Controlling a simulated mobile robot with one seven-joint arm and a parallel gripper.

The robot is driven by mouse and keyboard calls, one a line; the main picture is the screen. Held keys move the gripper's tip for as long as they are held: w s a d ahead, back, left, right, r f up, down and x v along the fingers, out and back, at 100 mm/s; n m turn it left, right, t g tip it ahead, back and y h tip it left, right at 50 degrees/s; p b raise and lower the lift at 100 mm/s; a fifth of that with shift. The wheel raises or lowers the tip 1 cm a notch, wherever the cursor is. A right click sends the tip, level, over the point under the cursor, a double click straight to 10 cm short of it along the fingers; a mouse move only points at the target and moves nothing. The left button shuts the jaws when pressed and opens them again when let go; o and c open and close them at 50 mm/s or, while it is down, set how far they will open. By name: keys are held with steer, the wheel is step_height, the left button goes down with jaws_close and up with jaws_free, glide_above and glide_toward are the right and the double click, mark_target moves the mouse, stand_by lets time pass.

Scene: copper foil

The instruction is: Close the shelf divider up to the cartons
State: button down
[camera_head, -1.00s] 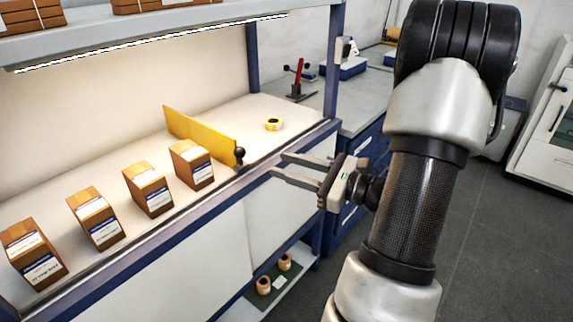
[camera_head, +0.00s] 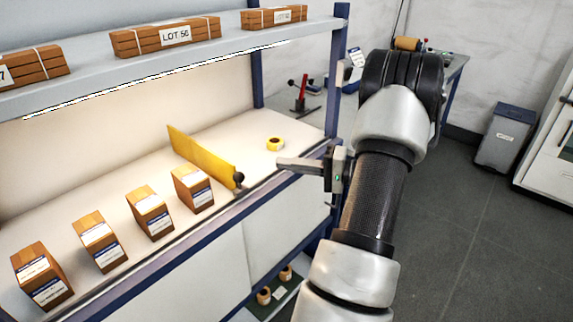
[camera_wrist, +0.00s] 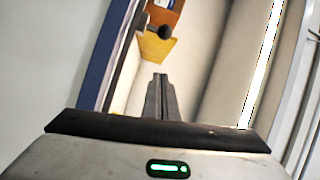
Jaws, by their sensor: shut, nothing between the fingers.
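The yellow shelf divider (camera_head: 203,160) stands upright on the white shelf (camera_head: 118,188), with a black knob (camera_head: 238,180) at its front end. Several brown cartons with white labels stand in a row left of it; the nearest carton (camera_head: 194,188) is close beside the divider. My gripper (camera_head: 281,164) is shut and empty, right of the knob and apart from it, at the shelf's front edge. In the wrist view the shut fingers (camera_wrist: 160,80) point toward the divider (camera_wrist: 155,48) and its knob (camera_wrist: 166,32), with a gap between.
A yellow tape roll (camera_head: 275,144) lies on the shelf right of the divider. An upper shelf (camera_head: 215,50) with strapped brown bundles hangs above. A blue post (camera_head: 334,80) rises at the right end. The shelf between knob and gripper is clear.

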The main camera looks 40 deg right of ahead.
mark_target(239, 179)
steer(key=x, duration=0.6)
steer(key=shift+a, duration=0.1)
steer(key=a, duration=0.3)
steer(key=shift+s+f, duration=0.25)
steer(key=shift+s+a+f, duration=0.1)
steer(key=shift+s+a, duration=0.05)
steer(key=shift+a, duration=0.3)
steer(key=shift+a, duration=0.4)
steer(key=a, duration=0.2)
steer(key=a+b, duration=0.1)
steer(key=a, duration=0.1)
steer(key=shift+s, duration=0.35)
steer(key=shift+d, duration=0.15)
